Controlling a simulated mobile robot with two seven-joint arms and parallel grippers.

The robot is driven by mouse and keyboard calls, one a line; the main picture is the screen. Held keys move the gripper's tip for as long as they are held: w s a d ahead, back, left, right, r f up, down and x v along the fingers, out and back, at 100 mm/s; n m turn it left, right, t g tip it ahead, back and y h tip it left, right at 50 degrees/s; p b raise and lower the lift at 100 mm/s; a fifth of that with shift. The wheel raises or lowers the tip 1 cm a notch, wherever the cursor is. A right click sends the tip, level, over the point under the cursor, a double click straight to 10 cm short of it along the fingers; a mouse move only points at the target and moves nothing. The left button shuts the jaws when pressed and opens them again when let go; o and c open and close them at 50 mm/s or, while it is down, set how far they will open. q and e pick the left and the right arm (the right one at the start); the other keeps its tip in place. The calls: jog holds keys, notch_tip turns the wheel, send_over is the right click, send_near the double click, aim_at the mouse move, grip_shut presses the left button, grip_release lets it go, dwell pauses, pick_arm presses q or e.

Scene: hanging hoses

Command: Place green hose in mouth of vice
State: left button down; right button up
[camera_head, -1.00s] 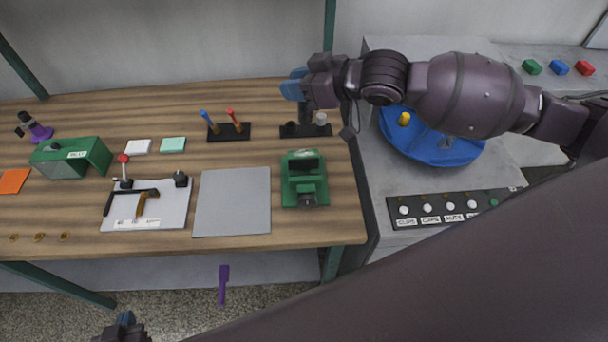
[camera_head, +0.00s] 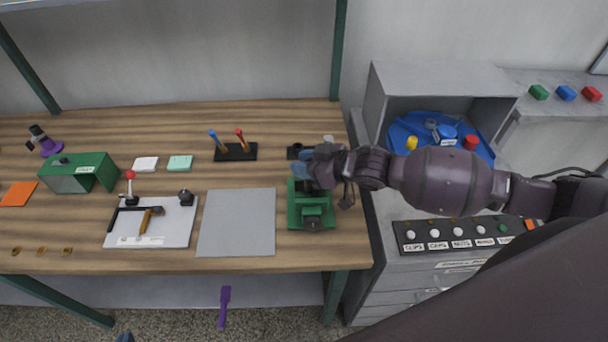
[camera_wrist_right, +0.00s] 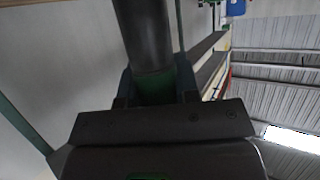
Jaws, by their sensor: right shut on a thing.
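The green vice (camera_head: 311,212) stands near the right front of the wooden bench. My right gripper (camera_head: 312,164) is over the back of the vice and hides part of it. In the right wrist view, my right gripper (camera_wrist_right: 156,88) is shut on a green piece (camera_wrist_right: 155,92) with a dark cylinder (camera_wrist_right: 146,35) rising from it; I take this to be the green hose. In the head view the hose is hidden by the gripper, so I cannot tell whether it touches the vice mouth. Only a blue tip of my left gripper (camera_head: 124,337) shows at the bottom edge; its jaws are cut off.
A grey mat (camera_head: 237,222) lies left of the vice, and a white board (camera_head: 152,222) with tools beyond it. A black holder (camera_head: 235,152) with two screwdrivers stands behind. A grey cabinet (camera_head: 420,82) with a blue turntable (camera_head: 405,127) is to the right.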

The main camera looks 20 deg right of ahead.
jog(key=shift+f, duration=2.1)
jog(key=shift+f, duration=0.15)
jog(key=o, duration=0.9)
jog(key=shift+s+r, duration=0.1)
jog(key=shift+r, duration=0.1)
jog(key=v, duration=1.2)
